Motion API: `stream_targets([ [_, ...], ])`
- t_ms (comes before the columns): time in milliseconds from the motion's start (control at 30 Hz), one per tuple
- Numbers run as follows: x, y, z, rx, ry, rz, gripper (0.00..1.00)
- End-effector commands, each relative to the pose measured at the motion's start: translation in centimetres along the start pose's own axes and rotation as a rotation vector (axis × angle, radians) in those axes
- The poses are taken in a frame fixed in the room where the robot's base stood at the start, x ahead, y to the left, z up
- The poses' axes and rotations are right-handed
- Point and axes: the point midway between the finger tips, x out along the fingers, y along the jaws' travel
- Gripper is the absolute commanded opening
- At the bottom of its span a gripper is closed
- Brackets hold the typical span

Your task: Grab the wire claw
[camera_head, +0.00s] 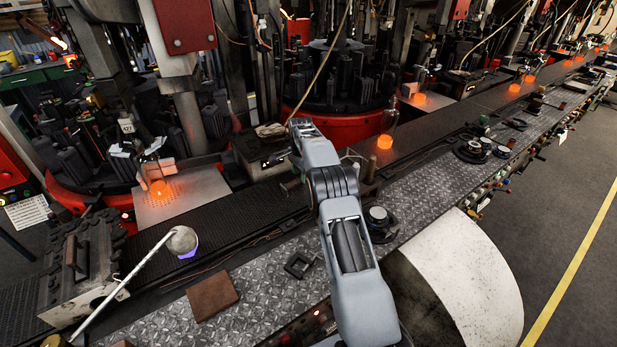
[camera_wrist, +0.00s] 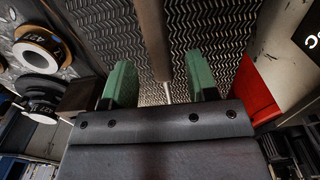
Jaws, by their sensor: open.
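In the wrist view, my gripper (camera_wrist: 160,84) is open, with its two green fingers spread apart. A long brown handle (camera_wrist: 153,38) with a thin bright metal rod at its lower end runs down the picture between the fingers. Gaps show on both sides of it, and neither finger appears to touch it. It may be the handle of the wire claw; no claw end can be made out. In the head view, my grey arm reaches up over the bench, and its wrist hides most of the gripper and whatever is between the fingers.
A brown block (camera_head: 212,297) and a small dark square frame (camera_head: 299,264) lie on the tread-plate bench. A pale rod (camera_head: 122,284) leads to a grey ball (camera_head: 183,240) at left. Glowing orange pieces (camera_head: 384,142) stand along the machines. A white drum (camera_head: 463,275) is at front right.

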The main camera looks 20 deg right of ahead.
Motion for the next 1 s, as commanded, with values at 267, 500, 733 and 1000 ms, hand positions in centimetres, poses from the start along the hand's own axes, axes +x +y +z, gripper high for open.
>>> stream_targets([
  [267,2.4,0.0,0.0,0.0,0.0,0.0,0.53],
  [500,2.5,0.0,0.0,0.0,0.0,-0.001,0.53],
  [733,2.5,0.0,0.0,0.0,0.0,-0.001,0.31],
  [1000,2.5,0.0,0.0,0.0,0.0,-0.001,0.05],
])
